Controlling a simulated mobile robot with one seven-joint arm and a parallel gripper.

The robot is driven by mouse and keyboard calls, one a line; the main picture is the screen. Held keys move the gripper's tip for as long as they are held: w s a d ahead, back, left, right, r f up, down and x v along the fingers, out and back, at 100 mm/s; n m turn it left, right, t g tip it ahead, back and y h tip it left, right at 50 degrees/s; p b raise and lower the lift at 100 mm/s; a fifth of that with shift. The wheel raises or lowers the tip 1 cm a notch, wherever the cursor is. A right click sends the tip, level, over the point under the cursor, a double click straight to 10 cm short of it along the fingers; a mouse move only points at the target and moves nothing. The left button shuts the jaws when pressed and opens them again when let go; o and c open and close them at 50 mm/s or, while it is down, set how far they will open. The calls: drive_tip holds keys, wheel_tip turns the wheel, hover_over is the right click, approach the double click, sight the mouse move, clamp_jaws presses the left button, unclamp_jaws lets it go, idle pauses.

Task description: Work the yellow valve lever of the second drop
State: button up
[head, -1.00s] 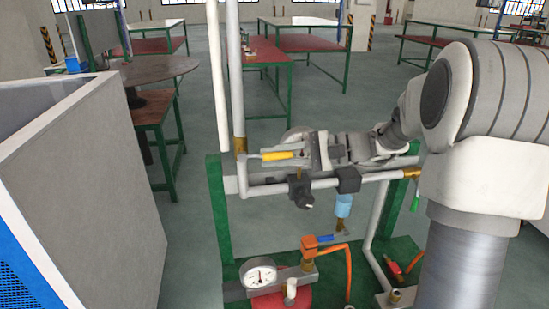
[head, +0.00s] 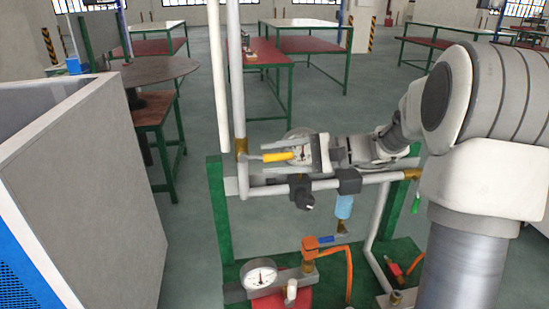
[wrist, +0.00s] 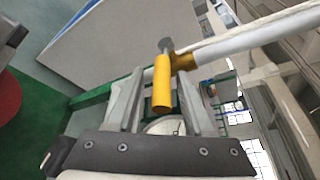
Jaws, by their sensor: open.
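The yellow valve lever (head: 278,156) sticks out to the right near the brass fitting (head: 241,146) on the upright pipe in the head view. In the wrist view the yellow lever (wrist: 162,86) lies between the two fingers of my gripper (wrist: 160,76), with a visible gap on each side. My gripper (head: 265,158) reaches in from the right in the head view, its fingers open around the lever. The lever's far end is partly hidden by my gripper in the head view.
A horizontal pipe with a black knob (head: 302,191) and a blue cylinder (head: 344,206) runs just below my gripper. A gauge (head: 300,146) shows partly behind my gripper. An orange valve (head: 310,245) and a white gauge (head: 259,275) stand lower. A grey cabinet (head: 95,190) stands left.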

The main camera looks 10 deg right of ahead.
drive_tip(key=p+v, duration=0.2)
drive_tip(key=v, duration=1.5)
drive_tip(key=shift+d+r, duration=0.15)
drive_tip(key=shift+r, duration=0.05)
